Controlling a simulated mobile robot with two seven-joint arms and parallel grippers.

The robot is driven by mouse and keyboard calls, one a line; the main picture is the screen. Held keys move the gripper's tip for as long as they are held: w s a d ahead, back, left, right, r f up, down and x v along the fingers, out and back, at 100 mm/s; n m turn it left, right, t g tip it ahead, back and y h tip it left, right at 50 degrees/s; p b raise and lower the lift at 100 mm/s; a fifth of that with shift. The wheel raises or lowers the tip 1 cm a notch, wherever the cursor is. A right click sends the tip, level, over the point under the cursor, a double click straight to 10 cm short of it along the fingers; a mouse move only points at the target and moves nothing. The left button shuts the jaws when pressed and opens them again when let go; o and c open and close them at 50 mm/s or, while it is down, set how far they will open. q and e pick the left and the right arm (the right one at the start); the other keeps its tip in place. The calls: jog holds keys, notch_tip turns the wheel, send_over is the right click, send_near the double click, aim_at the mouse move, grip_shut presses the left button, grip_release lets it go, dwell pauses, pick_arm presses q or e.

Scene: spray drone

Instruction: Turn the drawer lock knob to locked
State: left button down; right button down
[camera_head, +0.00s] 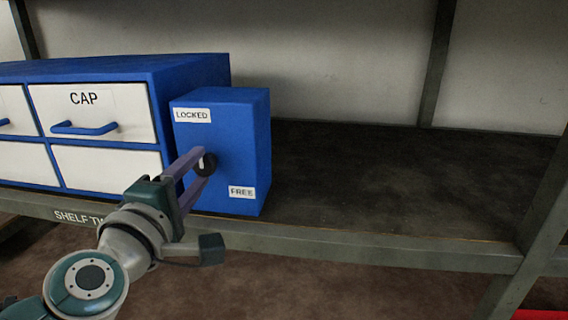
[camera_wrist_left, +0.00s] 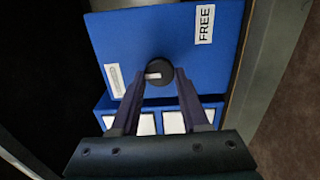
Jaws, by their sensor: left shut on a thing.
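The lock knob (camera_head: 210,166) is a round black disc with a white mark, on the front of a blue box (camera_head: 240,125) beside the drawers. The LOCKED label (camera_head: 192,115) is up and left of it; the FREE label (camera_head: 242,192) is down and right. My left gripper (camera_head: 204,166) is shut on the knob, one finger on each side. In the left wrist view the knob (camera_wrist_left: 160,67) sits between the fingertips (camera_wrist_left: 160,74). Its white mark lies on the side towards the LOCKED label (camera_wrist_left: 115,80), away from the FREE label (camera_wrist_left: 204,24). My right gripper is not in view.
A blue drawer cabinet (camera_head: 150,66) with white fronts, one marked CAP, stands left of the box. The shelf (camera_head: 390,190) to the right is bare. Its front edge (camera_head: 370,247) runs below the box, and grey uprights (camera_head: 438,60) stand at the back and right.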

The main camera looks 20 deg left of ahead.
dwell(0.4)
pick_arm(q)
jog(key=shift+c, duration=2)
grip_release()
jog(key=shift+s+d, duration=0.1)
jog(key=shift+s, duration=0.4)
jog(key=p+v, duration=0.1)
jog(key=v, duration=0.8)
jog(key=shift+w, duration=0.1)
